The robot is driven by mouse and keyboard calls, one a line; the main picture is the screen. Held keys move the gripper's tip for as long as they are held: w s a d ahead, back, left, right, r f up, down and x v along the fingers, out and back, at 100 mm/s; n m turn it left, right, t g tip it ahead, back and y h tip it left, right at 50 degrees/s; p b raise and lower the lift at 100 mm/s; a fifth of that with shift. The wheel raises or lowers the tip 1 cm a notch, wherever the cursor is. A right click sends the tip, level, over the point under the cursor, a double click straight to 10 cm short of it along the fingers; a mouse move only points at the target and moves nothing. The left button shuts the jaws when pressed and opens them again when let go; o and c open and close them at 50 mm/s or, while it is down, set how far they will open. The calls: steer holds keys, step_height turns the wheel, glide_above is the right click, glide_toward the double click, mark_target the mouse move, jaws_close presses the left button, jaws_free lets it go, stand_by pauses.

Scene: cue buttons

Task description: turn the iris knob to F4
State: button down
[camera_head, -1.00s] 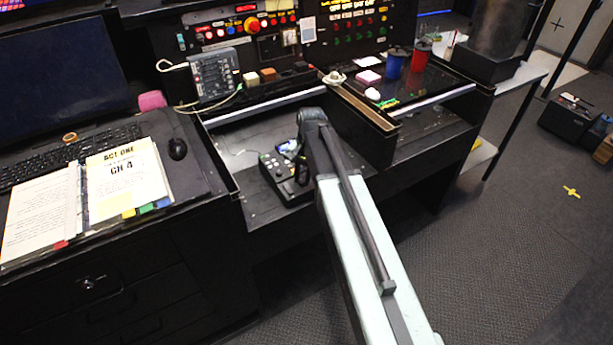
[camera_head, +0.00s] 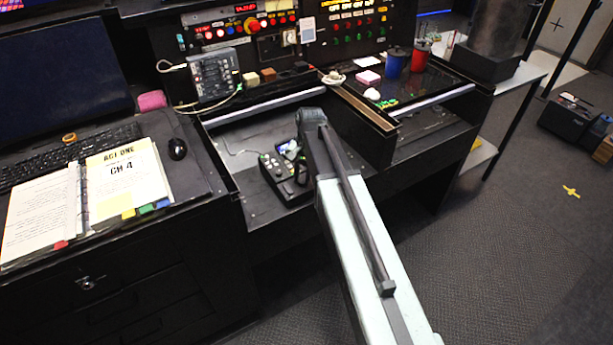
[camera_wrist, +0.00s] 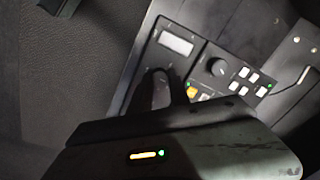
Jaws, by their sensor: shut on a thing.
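A dark control box (camera_head: 272,168) with small buttons and a lit screen sits on the lowered desk section, beside the end of my arm. My gripper (camera_head: 302,172) reaches down onto its right side. In the wrist view my gripper (camera_wrist: 170,84) is shut at the box's panel (camera_wrist: 150,50), on what seems to be the iris knob. The knob is mostly hidden by the fingers, and its pointer and scale marks, including F4, cannot be read. A separate round black knob (camera_wrist: 215,67) with a white mark stands beside it, apart from the fingers. A pale label (camera_wrist: 176,43) lies above.
An open script binder (camera_head: 120,180), a mouse (camera_head: 177,149) and a keyboard (camera_head: 60,155) lie on the left desk. A grey mixer (camera_head: 212,74), a blue cup (camera_head: 395,62) and a red cup (camera_head: 421,55) stand behind. A raised divider (camera_head: 360,110) is right of my arm.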

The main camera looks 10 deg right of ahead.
mark_target(303, 181)
steer(key=shift+w+a+n, duration=0.1)
steer(key=shift+a+n, duration=0.2)
steer(key=shift+n, duration=2.5)
steer(key=c, duration=1.2)
jaws_free()
steer(key=shift+d, duration=0.1)
steer(key=shift+c, duration=0.2)
steer(key=r+p, duration=0.8)
steer(key=shift+s+d+r, duration=0.1)
steer(key=shift+s+d, duration=0.1)
steer(key=shift+s, duration=0.1)
